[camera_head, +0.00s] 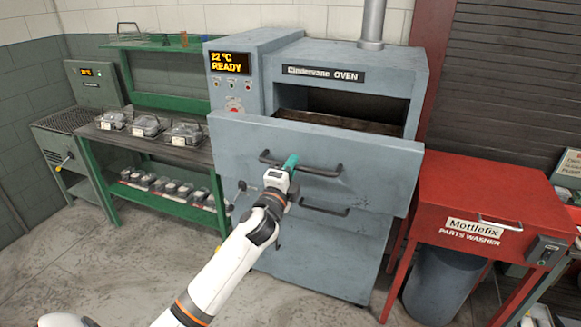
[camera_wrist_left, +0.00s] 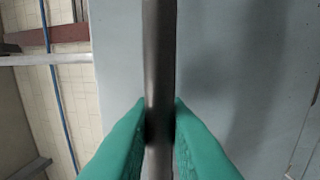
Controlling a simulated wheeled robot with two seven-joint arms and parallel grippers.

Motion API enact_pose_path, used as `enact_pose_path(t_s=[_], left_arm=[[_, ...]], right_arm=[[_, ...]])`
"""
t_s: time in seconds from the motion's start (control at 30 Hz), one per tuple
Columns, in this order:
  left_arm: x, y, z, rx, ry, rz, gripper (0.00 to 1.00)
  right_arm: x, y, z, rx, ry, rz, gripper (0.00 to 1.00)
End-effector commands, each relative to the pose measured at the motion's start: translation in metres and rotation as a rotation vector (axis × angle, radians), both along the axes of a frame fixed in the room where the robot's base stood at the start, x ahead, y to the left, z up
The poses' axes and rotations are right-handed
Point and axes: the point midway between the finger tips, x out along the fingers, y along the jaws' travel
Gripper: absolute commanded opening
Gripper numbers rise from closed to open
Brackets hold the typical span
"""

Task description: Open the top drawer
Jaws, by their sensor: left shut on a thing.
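The grey-blue oven (camera_head: 395,65) stands in the middle of the head view. Its top drawer front (camera_head: 375,158) stands forward of the body, and a dark gap with a brownish surface inside shows above it. A dark bar handle (camera_head: 322,171) runs across that front. My left gripper (camera_head: 291,161), with green fingers, is shut on the left part of this handle. In the left wrist view, the fingers (camera_wrist_left: 160,125) lie on both sides of the handle bar (camera_wrist_left: 160,60). The right gripper is not in view.
A second handle (camera_head: 325,209) is on the lower front, below the held one. A red parts washer (camera_head: 470,195) stands close on the right with a grey bin under it. A green bench (camera_head: 150,145) with several clear-lidded trays stands left. Floor in front is clear.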

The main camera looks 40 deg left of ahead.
Motion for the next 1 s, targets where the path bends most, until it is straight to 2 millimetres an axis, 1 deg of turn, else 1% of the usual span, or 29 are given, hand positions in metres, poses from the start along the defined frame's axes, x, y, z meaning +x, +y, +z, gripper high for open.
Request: enact_pose_path(t_s=[0.2,0.33,0.37,0.43,0.47,0.77,0.87,0.97,1.0], left_arm=[[0.000,0.001,0.002,0.002,-0.005,0.001,0.00],[0.000,0.001,0.002,0.002,-0.005,0.000,0.00],[0.000,0.001,0.002,0.002,-0.005,0.000,0.19],[0.000,0.001,0.002,0.002,-0.004,0.000,0.31],[0.000,0.001,0.002,0.002,-0.004,0.000,0.32],[-0.002,0.000,0.001,0.002,-0.004,0.000,0.32],[-0.010,-0.002,-0.003,0.002,-0.003,-0.001,0.32],[-0.026,-0.007,-0.007,0.002,-0.003,-0.003,0.32],[-0.034,-0.008,-0.009,0.002,-0.002,-0.002,0.32]], right_arm=[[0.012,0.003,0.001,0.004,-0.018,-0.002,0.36],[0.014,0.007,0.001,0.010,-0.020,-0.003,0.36],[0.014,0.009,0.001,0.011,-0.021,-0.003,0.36],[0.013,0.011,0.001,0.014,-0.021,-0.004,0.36],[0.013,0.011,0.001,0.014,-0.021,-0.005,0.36],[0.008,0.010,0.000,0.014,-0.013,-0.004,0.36],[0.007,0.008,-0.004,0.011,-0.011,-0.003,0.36],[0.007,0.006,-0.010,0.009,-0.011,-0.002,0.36],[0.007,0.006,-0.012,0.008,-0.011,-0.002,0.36]])
